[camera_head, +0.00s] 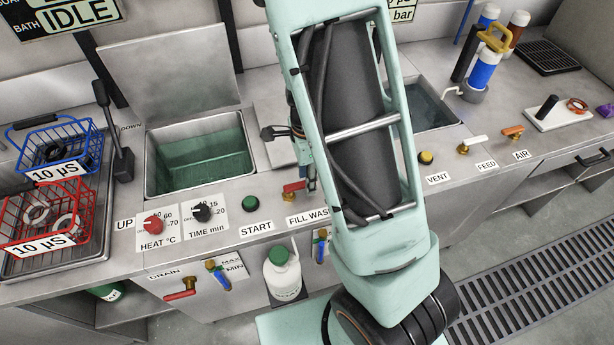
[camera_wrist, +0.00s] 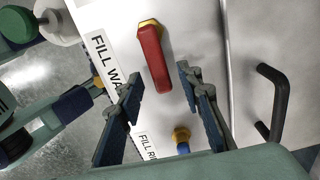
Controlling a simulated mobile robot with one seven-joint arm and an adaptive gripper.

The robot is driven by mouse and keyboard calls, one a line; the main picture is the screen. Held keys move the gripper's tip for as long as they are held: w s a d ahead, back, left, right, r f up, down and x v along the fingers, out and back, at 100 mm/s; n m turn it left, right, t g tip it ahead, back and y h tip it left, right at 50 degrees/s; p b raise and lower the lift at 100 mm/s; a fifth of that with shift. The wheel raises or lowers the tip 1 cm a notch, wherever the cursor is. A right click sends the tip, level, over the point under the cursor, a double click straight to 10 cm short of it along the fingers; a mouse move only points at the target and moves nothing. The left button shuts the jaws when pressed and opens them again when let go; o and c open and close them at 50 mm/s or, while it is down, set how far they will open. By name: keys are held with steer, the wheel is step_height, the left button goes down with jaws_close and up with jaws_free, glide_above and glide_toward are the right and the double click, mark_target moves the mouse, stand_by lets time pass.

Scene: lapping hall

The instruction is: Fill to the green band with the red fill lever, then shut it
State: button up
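The red fill lever (camera_wrist: 152,60) has a brass hub and sits beside the FILL WASH label in the wrist view. It shows small in the head view (camera_head: 293,187), beside my arm. My gripper (camera_wrist: 160,84) is open and empty, its two blue fingers apart on either side of the lever's lower end. Whether either finger touches the lever I cannot tell. In the head view my arm hides most of my gripper. The wash tank (camera_head: 152,178) is open and holds greenish liquid. I cannot make out a green band.
A second valve with a brass top and blue handle (camera_wrist: 183,148) is by the FILL RINSE label. The red drain lever (camera_head: 180,295) is on the front panel. A blue basket (camera_head: 38,142) and a red basket (camera_head: 28,210) stand at left. A black bar handle (camera_wrist: 274,90) juts out at right.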

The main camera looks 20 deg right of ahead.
step_height(320, 180, up, 12)
stand_by(0.6)
stand_by(0.4)
